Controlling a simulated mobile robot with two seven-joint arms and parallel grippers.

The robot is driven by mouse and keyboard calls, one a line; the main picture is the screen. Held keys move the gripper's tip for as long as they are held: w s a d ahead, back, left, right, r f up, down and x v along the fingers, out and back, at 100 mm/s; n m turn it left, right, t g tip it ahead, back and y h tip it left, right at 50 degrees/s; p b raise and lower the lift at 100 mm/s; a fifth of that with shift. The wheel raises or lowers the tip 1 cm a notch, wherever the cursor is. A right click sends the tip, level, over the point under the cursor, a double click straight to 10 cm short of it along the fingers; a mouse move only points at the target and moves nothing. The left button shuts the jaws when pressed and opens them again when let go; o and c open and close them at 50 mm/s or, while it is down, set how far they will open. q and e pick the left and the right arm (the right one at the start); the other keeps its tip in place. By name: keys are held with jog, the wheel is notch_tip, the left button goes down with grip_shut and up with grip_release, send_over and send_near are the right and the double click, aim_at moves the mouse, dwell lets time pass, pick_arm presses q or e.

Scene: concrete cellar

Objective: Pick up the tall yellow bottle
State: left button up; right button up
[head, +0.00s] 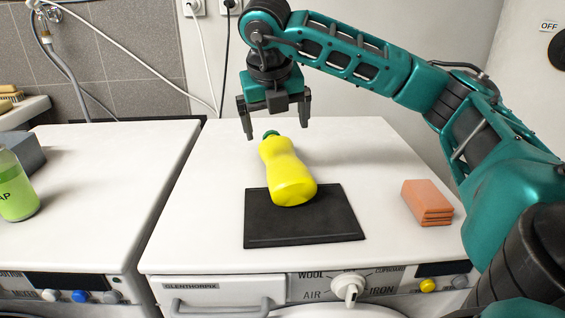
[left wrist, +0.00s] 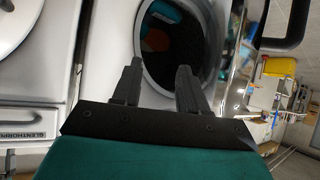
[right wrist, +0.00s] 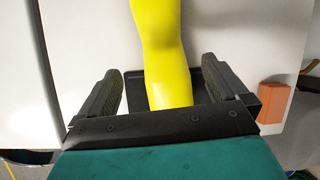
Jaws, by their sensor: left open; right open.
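The tall yellow bottle (head: 287,176) has a green cap and a narrowed waist. In the head view it slants, with its cap end toward the back and its base end over the black mat (head: 262,226). I cannot tell surely whether it stands or lies. My right gripper (head: 277,128) is open and points down around the cap end; I see no contact. In the right wrist view the yellow body (right wrist: 162,50) shows between the open fingers (right wrist: 168,88). My left gripper (left wrist: 157,75) is open and empty, in front of a round machine door.
Orange sponges (head: 427,202) are stacked right of the mat. A green soap bottle (head: 14,188) and a dark grey block (head: 22,152) are on the left machine top. A dark gap divides the two machines. White surface is clear around the mat.

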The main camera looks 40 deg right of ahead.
aim_at(281, 153)
jog(key=x, duration=0.5)
jog(key=shift+b, duration=0.35)
jog(key=x, duration=0.3)
jog(key=b+x, duration=0.1)
jog(key=x, duration=0.1)
jog(key=shift+s+f, duration=0.2)
jog(key=shift+c, duration=0.5)
jog(key=c, duration=0.4)
jog(key=shift+r, duration=0.1)
jog(key=c, duration=0.8)
